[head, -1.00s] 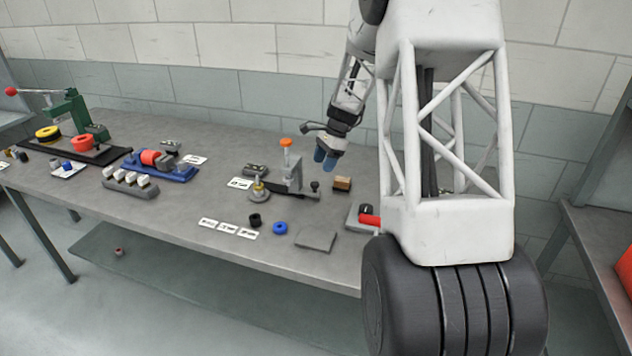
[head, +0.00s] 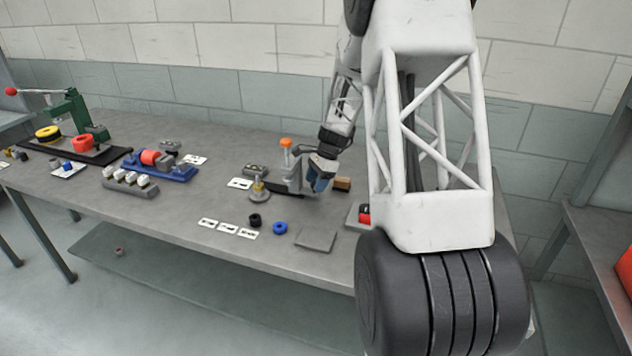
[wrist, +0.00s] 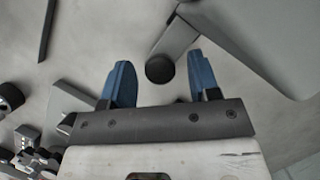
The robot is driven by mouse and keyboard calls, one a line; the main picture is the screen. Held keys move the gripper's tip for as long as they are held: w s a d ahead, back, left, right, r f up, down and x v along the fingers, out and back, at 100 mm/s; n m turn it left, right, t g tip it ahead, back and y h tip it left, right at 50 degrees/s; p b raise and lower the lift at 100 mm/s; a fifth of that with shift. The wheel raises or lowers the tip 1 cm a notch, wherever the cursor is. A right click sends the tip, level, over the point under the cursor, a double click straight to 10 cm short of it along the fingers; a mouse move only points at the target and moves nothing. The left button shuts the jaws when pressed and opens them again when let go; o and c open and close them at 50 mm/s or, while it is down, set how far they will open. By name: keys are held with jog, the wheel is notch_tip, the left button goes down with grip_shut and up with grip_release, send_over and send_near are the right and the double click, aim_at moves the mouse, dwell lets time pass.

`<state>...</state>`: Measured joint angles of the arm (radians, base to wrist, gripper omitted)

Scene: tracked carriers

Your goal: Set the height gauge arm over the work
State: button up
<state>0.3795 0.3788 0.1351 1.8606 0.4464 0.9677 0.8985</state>
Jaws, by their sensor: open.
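The height gauge is a grey upright post (head: 290,173) with an orange knob (head: 286,143) on top and a dark bar low at its side. A brass-topped piece on a round base (head: 259,191) stands just left of it; I cannot tell if it is the work. My gripper (head: 318,186) is right of the post, low over the table, and hides the bar's right end. A grey bar (wrist: 176,38) runs up from the knob.
A wooden block (head: 342,184) sits close right of my gripper. In front lie a black ring (head: 254,221), a blue ring (head: 280,228), white cards (head: 227,229) and a grey plate (head: 315,240). A blue fixture (head: 176,174) and a green press (head: 72,113) stand farther left.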

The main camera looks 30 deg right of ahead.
grip_shut()
jog(key=w+a, duration=0.8)
dwell(0.5)
jog(key=shift+w+a, duration=0.1)
grip_release()
jog(key=v, duration=0.8)
dwell(0.7)
